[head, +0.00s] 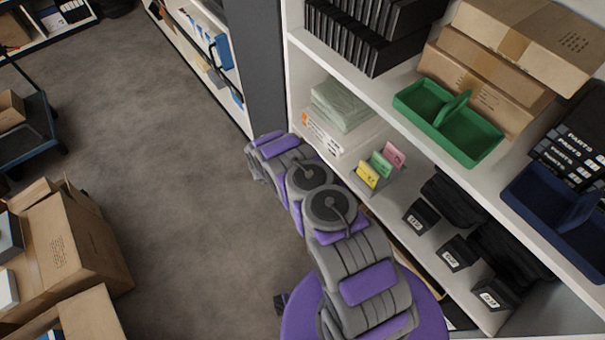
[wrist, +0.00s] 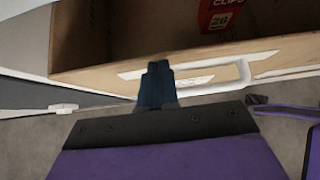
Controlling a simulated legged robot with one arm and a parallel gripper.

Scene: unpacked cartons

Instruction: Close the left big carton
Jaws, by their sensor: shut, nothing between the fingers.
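A big brown carton (head: 65,245) stands at the lower left of the head view, its visible top flaps raised and grey-white items inside. A second brown carton (head: 92,315) is at the bottom left edge, mostly cut off. I cannot tell which is the left big carton. My arm reaches along the shelf on the right, well apart from both cartons; its gripper cannot be made out in the head view. In the wrist view my gripper (wrist: 157,82) is shut and empty, its dark blue fingers in front of a brown open-topped box (wrist: 90,68).
The brown box holds a red item (wrist: 220,14) marked CLIPS. A white shelf unit (head: 345,70) with a green tray (head: 470,145), black boxes and cartons stands close on the right. A cart (head: 35,135) is at the far left. Grey floor (head: 190,200) between is clear.

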